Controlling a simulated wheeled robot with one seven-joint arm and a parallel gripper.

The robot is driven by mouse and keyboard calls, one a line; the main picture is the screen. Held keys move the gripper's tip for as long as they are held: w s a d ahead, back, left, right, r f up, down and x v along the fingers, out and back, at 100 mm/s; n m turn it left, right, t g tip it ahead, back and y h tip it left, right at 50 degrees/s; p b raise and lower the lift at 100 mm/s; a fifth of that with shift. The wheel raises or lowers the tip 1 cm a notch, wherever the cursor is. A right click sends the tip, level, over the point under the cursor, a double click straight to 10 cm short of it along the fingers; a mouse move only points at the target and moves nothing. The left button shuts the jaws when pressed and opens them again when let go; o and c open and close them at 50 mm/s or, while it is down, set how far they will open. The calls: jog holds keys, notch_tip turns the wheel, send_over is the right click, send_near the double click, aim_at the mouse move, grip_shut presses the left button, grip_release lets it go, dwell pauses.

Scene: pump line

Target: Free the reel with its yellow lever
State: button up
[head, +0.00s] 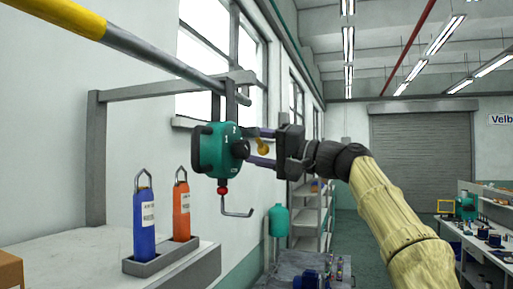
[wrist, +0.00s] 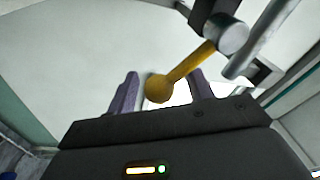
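The reel (head: 212,150) is a teal housing with black parts and the marks 1 and 2, hung from a grey bracket at mid-left in the head view. A red ball and a grey hook (head: 237,211) hang below it. Its yellow lever (head: 263,146) sticks out on the right side; in the wrist view the lever (wrist: 192,66) runs down-left to a round knob (wrist: 158,88). My gripper (head: 262,147) is open, with one purple-grey finger above and one below the lever. In the wrist view the knob lies between the fingers, with gaps on both sides.
A blue item (head: 146,222) and an orange item (head: 181,210) with hanging loops stand in a grey tray (head: 150,267) on a bench at lower left. A yellow and grey bar (head: 145,50) crosses above. A workbench (head: 480,245) stands far right.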

jog(key=shift+s+d, duration=0.1)
jog(key=b+v, duration=0.6)
jog(key=v, duration=1.1)
jog(key=shift+d, duration=0.1)
